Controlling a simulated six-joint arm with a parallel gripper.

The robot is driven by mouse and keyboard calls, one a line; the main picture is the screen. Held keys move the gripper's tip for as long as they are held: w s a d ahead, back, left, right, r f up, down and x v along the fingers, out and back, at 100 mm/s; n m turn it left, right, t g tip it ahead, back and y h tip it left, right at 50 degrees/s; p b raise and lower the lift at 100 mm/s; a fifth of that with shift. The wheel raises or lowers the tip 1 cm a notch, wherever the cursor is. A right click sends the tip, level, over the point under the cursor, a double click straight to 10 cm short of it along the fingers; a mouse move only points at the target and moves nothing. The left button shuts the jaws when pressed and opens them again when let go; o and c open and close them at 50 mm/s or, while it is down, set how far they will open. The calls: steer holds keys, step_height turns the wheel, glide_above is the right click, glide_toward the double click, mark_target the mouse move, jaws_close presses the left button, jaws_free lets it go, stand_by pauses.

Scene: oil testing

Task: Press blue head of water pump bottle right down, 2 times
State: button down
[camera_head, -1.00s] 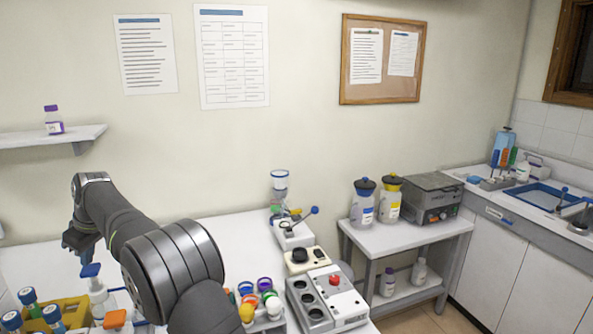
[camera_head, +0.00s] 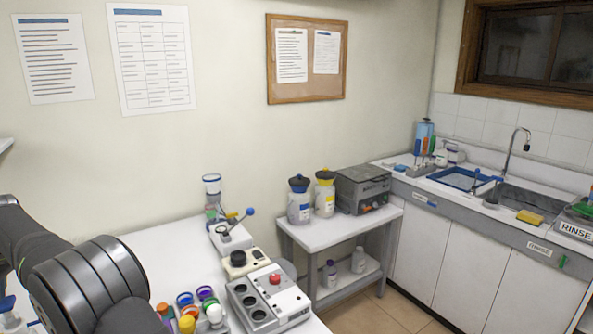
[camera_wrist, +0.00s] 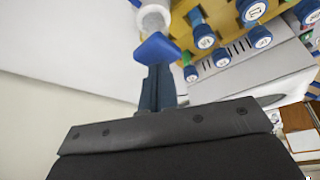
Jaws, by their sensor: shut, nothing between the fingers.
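In the wrist view the blue pump head (camera_wrist: 156,48) shows near the top middle, with its white bottle (camera_wrist: 153,17) beyond it. My gripper (camera_wrist: 160,72) is shut and empty, with its tips right by the blue head; whether they touch it I cannot tell. In the head view part of the white bottle (camera_head: 11,321) and its blue head (camera_head: 6,304) show at the lower left edge. My gripper is out of that view.
A yellow rack (camera_wrist: 225,22) with several blue-capped vials stands beside the bottle. Colour-capped bottles (camera_head: 188,310) and a grey device with a red button (camera_head: 272,298) stand right of my arm. A side table (camera_head: 325,237) and a sink (camera_head: 510,199) lie farther right.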

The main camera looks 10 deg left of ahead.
steer(key=shift+f, duration=1.45)
steer(key=shift+r, duration=1.95)
steer(key=shift+r, duration=0.1)
steer(key=shift+r, duration=1.15)
